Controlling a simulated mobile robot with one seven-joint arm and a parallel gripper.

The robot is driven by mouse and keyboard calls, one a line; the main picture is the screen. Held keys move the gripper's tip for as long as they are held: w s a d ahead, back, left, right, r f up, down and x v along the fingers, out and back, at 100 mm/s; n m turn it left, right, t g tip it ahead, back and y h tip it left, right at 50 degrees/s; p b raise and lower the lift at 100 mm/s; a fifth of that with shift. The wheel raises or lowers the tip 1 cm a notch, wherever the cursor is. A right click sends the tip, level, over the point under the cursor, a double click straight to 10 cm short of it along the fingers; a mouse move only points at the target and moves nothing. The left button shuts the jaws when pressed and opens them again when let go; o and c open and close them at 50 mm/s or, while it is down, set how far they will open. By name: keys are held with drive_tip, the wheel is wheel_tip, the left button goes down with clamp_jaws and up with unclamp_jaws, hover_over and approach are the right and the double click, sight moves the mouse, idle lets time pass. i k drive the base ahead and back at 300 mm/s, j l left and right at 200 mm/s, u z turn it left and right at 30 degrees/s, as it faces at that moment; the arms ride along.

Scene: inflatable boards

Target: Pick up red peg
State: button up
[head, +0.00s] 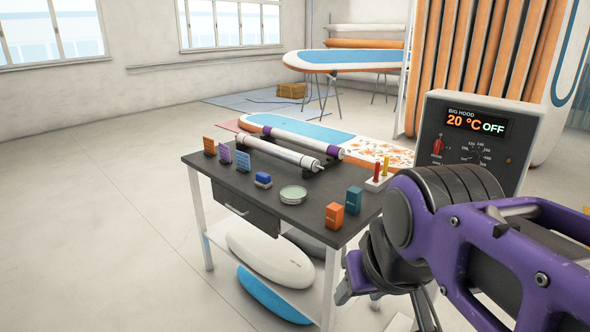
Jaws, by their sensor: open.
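The red peg (386,166) stands upright in a small white block (376,184) at the right back edge of the dark table. An orange-yellow peg (377,172) stands beside it in the same block. My arm comes in from the right. My gripper (352,279) shows partly at the arm's lower left, in front of the table's right front corner. It is open and well apart from the red peg, nearer to the camera. Much of the gripper is hidden by my arm.
A control panel (473,140) stands right of the pegs, behind my arm.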

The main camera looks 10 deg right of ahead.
sight(377, 168)
drive_tip(key=i+l+z, duration=0.1)
drive_tip(key=l+z, duration=0.25)
drive_tip(key=i+l+z, duration=0.15)
drive_tip(key=l+z, duration=0.2)
drive_tip(key=l, duration=0.15)
drive_tip(key=i+l+z, duration=0.15)
drive_tip(key=l+z, duration=0.2)
drive_tip(key=i+l+z, duration=0.5)
drive_tip(key=l+z, duration=0.15)
drive_tip(key=i+l+z, duration=0.2)
drive_tip(key=i, duration=0.25)
drive_tip(key=i+l+z, duration=0.15)
drive_tip(key=i, duration=0.35)
drive_tip(key=i+u, duration=0.4)
drive_tip(key=i+l+u, duration=0.1)
drive_tip(key=i+u, duration=0.65)
drive_tip(key=i, duration=0.2)
drive_tip(key=i+l+u, duration=0.1)
drive_tip(key=i+u, duration=0.2)
drive_tip(key=i, duration=0.3)
drive_tip(key=i+u, duration=0.35)
drive_tip(key=i, duration=0.15)
drive_tip(key=i+u, duration=0.35)
drive_tip(key=i, duration=0.15)
drive_tip(key=i+u, duration=0.5)
drive_tip(key=u, duration=0.2)
drive_tip(key=i+l+u, duration=0.15)
drive_tip(key=u, duration=0.15)
drive_tip(key=i, duration=0.1)
